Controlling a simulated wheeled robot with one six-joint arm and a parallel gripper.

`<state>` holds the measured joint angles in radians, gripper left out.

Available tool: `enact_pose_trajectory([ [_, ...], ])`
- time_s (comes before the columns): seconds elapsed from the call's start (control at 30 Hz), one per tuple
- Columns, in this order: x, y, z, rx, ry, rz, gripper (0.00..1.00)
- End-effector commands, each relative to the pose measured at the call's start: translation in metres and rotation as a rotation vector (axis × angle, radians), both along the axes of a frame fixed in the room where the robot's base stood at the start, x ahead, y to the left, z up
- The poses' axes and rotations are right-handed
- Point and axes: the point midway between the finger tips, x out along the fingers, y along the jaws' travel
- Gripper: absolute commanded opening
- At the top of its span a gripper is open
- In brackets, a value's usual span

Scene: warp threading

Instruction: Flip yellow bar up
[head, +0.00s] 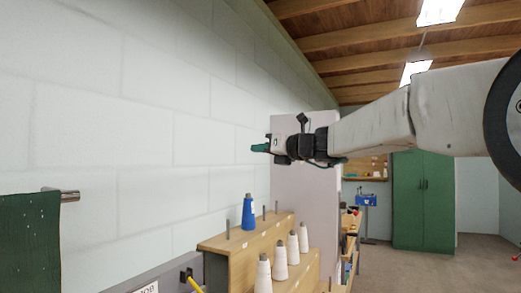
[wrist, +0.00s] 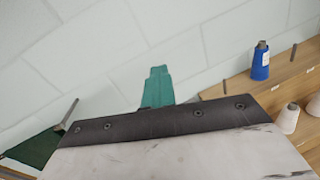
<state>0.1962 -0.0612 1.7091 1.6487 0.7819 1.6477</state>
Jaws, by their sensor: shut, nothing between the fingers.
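The yellow bar (head: 195,284) shows only in part at the bottom edge of the head view. It is tilted, rising to the left toward a small dark fitting (head: 186,274) on the grey ledge by the wall, and its lower end is cut off by the frame. I do not see it in the wrist view. My gripper (head: 260,148), with green fingers, is in the air high above and to the right of the bar. Its fingers are shut and empty; they also show in the wrist view (wrist: 158,86).
A stepped wooden rack (head: 226,245) holds a blue cone (head: 249,213), several white cones (head: 280,262) and bare pegs right of the bar. A pale panel (head: 300,200) stands behind the rack.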

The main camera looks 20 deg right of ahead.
Motion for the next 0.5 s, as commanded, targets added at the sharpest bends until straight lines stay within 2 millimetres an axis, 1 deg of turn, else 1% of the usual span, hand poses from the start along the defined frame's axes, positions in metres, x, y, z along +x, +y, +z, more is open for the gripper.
enact_pose_trajectory([
  [0.27,0.0000,0.0000,0.0000,0.000,0.000,0.000,0.00],
  [0.3,0.0000,0.0000,0.0000,0.000,0.000,0.000,0.04],
  [0.37,0.0000,0.0000,0.0000,0.000,0.000,0.000,0.20],
  [0.4,0.0000,0.0000,0.0000,0.000,0.000,0.000,0.31],
  [0.47,0.0000,0.0000,0.0000,0.000,0.000,0.000,0.48],
  [0.5,0.0000,0.0000,0.0000,0.000,0.000,0.000,0.50],
])
